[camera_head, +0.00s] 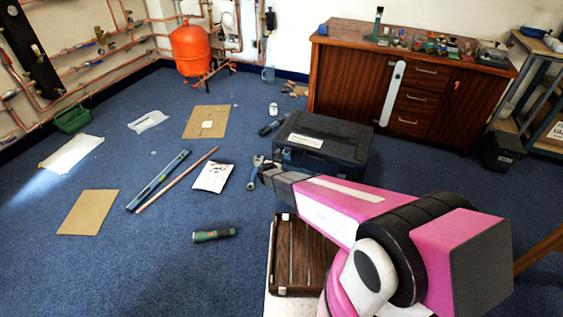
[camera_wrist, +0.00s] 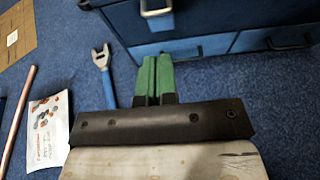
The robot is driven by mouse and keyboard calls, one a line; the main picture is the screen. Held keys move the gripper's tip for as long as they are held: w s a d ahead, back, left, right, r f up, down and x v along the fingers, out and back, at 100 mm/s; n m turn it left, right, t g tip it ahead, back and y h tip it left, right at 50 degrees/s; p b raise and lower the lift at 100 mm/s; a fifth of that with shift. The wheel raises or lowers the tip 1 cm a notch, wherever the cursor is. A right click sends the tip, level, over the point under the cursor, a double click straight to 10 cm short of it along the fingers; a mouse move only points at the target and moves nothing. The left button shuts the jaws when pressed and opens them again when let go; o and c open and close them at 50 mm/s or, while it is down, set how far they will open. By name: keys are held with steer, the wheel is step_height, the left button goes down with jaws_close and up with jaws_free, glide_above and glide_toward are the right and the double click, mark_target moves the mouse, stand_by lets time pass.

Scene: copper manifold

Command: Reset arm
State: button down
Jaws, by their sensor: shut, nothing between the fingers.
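My gripper (camera_wrist: 154,78) shows in the wrist view as two green fingers pressed together, shut with nothing between them. In the head view my pink arm reaches left from the lower right, and the gripper end (camera_head: 268,174) is above the floor in front of the dark toolbox (camera_head: 345,132). The wrist view shows the toolbox (camera_wrist: 215,22) just beyond the fingertips, apart from them as far as I can tell. A blue wrench (camera_wrist: 103,70) lies on the carpet left of the fingers; in the head view the wrench (camera_head: 254,176) is beside the gripper end.
A brown slatted tray (camera_head: 292,289) is below my arm. A white packet (camera_head: 212,177), a copper pipe (camera_head: 180,178), a blue level (camera_head: 158,180) and a green-handled tool (camera_head: 214,235) lie on the floor. A wooden cabinet (camera_head: 345,75) stands behind. Open carpet is at lower left.

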steer(key=r+v, duration=0.1)
steer(key=v, duration=0.4)
steer(key=s+d+r+m+g+h, duration=0.2)
steer(key=s+d+r+m+g, duration=0.2)
steer(key=d+r+m, duration=0.55)
steer(key=s+d+r+m+g+h, duration=0.1)
steer(key=s+d+r+m+g, duration=0.5)
steer(key=d, duration=0.6)
steer(key=s+d+r+m+g+y, duration=0.1)
steer(key=s+d+r+m+y, duration=0.2)
steer(key=s+m, duration=0.4)
steer(key=s+d+r+m+g+y, duration=0.2)
steer(key=s+r+m+y, duration=0.2)
steer(key=s+r+m, duration=0.4)
steer(key=shift+d+m+y, duration=0.35)
steer(key=shift+m+y, duration=0.05)
steer(key=shift+m, duration=0.35)
steer(key=shift+f, duration=0.1)
